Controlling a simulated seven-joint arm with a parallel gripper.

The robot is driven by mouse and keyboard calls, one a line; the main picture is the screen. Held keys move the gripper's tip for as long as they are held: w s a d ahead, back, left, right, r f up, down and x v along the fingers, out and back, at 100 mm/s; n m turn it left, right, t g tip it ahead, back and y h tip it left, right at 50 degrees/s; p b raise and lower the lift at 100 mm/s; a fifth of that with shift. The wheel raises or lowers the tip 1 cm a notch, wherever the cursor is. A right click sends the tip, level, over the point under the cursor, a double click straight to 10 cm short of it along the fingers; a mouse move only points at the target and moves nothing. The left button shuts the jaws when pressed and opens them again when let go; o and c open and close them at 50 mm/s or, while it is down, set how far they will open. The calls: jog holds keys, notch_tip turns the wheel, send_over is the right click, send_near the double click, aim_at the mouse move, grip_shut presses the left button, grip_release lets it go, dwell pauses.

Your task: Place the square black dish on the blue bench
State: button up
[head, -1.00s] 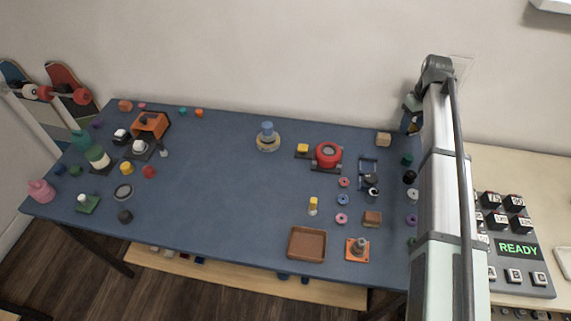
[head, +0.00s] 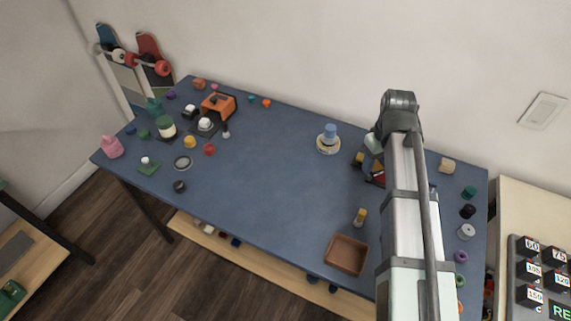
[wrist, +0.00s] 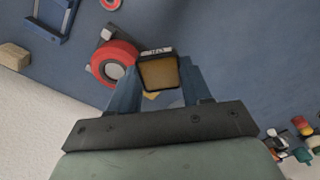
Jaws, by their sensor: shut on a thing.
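The square black dish (wrist: 158,72) has a dark rim and a brown-amber inside, with a small white label on its far edge. My gripper (wrist: 160,80) is shut on it, with a blue finger at each side, and holds it over the blue bench (head: 270,185). The bench surface also fills much of the wrist view (wrist: 225,35). I cannot tell the dish's exact height above the bench.
A red round device (wrist: 115,65) is close beside the dish in the wrist view. A blue frame (wrist: 50,18) and a wooden block (wrist: 14,56) are farther left. A brown tray (head: 346,255) stands at the front edge. The bench's middle is clear; its left end is crowded.

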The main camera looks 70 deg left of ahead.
aim_at(366, 201)
jog(key=d, duration=0.1)
jog(key=s+d, duration=0.1)
jog(key=d, duration=0.1)
jog(key=shift+s+d+f+m, duration=0.15)
jog(key=shift+s+f+m, duration=0.05)
jog(key=shift+s+m, duration=0.1)
jog(key=shift+f, duration=5)
jog(key=shift+f, duration=0.15)
jog(key=o, duration=1.2)
notch_tip(366, 201, up, 12)
jog(key=shift+r, duration=0.2)
